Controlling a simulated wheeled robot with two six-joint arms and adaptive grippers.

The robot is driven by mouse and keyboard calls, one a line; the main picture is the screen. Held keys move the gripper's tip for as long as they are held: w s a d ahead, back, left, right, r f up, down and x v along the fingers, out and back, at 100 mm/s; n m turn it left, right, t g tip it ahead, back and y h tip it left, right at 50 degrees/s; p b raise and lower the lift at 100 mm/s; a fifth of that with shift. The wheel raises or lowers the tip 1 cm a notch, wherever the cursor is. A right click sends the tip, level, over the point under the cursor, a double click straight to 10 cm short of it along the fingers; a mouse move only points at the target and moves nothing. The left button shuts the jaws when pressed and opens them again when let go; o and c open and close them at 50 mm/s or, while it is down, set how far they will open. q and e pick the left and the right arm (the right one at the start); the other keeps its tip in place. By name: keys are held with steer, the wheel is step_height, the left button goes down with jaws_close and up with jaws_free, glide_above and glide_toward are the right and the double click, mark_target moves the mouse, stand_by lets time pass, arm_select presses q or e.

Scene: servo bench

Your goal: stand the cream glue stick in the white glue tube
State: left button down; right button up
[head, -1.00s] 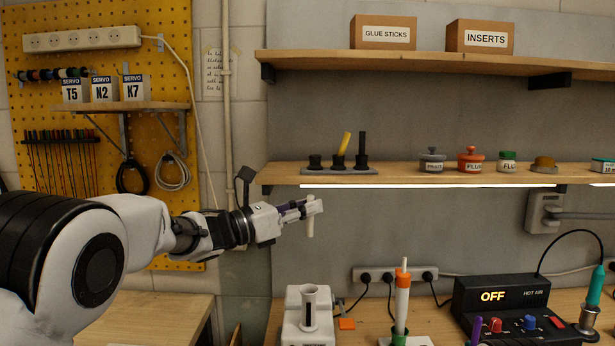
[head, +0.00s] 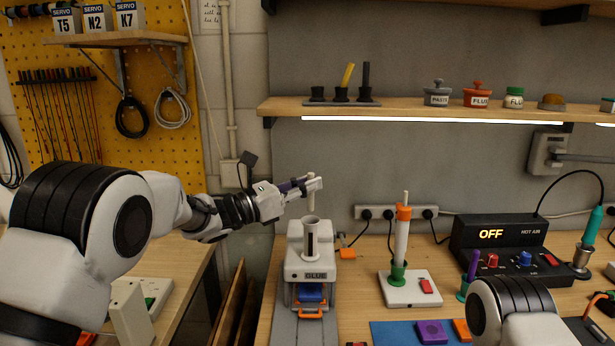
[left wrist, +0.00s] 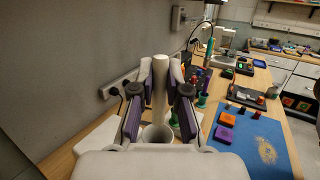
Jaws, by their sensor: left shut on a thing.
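The cream glue stick (head: 310,203) is upright in my left gripper (head: 312,184), whose fingers are shut on it near its upper part. The white glue tube (head: 311,240), with a dark slot down its front, stands upright on the white machine marked GLUE (head: 294,270). The stick's lower end is just above the tube's mouth in the head view, roughly in line with it. In the left wrist view the stick (left wrist: 159,92) stands between the fingers, with the tube's round mouth (left wrist: 157,134) below and behind it. My right gripper is not in view.
A white tube with an orange collar (head: 402,240) stands on a white base to the right. The hot air station (head: 500,240) is farther right. Purple (head: 431,332) and orange blocks lie on a blue mat (head: 385,333). A shelf (head: 420,112) runs above.

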arm_select(q)
steer(key=shift+f, duration=1.95)
step_height(320, 180, down, 2)
steer(key=b, duration=0.3)
steer(key=shift+b, duration=0.85)
steer(key=shift+b, duration=0.8)
